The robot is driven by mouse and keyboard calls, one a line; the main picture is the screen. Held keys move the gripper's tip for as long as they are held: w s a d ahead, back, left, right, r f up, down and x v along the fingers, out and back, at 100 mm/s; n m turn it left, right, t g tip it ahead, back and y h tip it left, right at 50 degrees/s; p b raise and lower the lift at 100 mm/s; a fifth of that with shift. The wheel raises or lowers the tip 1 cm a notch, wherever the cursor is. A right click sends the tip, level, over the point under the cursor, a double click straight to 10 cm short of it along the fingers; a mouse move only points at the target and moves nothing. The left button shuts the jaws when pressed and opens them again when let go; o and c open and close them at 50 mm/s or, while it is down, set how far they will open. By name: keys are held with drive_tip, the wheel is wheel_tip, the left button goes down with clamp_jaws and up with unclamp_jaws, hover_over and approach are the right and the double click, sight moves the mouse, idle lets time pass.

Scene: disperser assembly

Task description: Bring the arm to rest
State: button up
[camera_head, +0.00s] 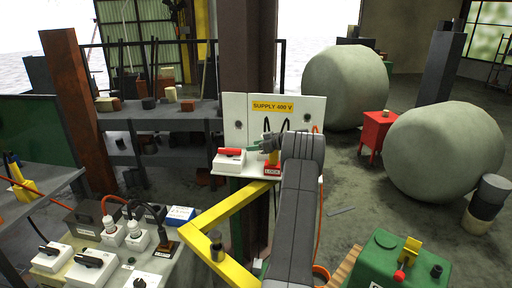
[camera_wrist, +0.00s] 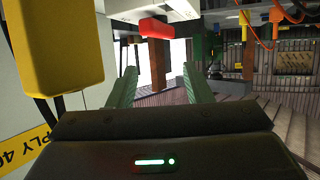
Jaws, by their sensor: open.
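My gripper (camera_head: 256,147) is in front of the white supply panel (camera_head: 310,113), at the end of my raised grey arm. In the wrist view its two green fingers (camera_wrist: 160,88) stand apart with nothing between them. A red handle (camera_head: 231,152) on a white switch box (camera_head: 229,163) is just left of the fingers. In the wrist view the red handle (camera_wrist: 156,27) is beyond the fingertips, apart from them. A red tag (camera_head: 271,171) is below the gripper. A large yellow block (camera_wrist: 53,48) is close on the left in the wrist view.
A yellow frame (camera_head: 219,212) juts out below the panel. A bench with plugs and switch boxes (camera_head: 91,269) is at lower left. A green box (camera_head: 385,262) is at lower right. Large grey round tanks (camera_head: 446,152) and a red stool (camera_head: 377,130) stand on the right.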

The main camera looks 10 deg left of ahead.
sight(231, 150)
drive_tip(key=p+x, duration=0.2)
drive_tip(key=x, duration=0.5)
drive_tip(key=p+x, duration=0.1)
drive_tip(key=x, duration=0.6)
drive_tip(key=shift+s+f+p, duration=0.15)
drive_tip(key=shift+f+p, duration=0.1)
drive_tip(key=shift+p, duration=0.1)
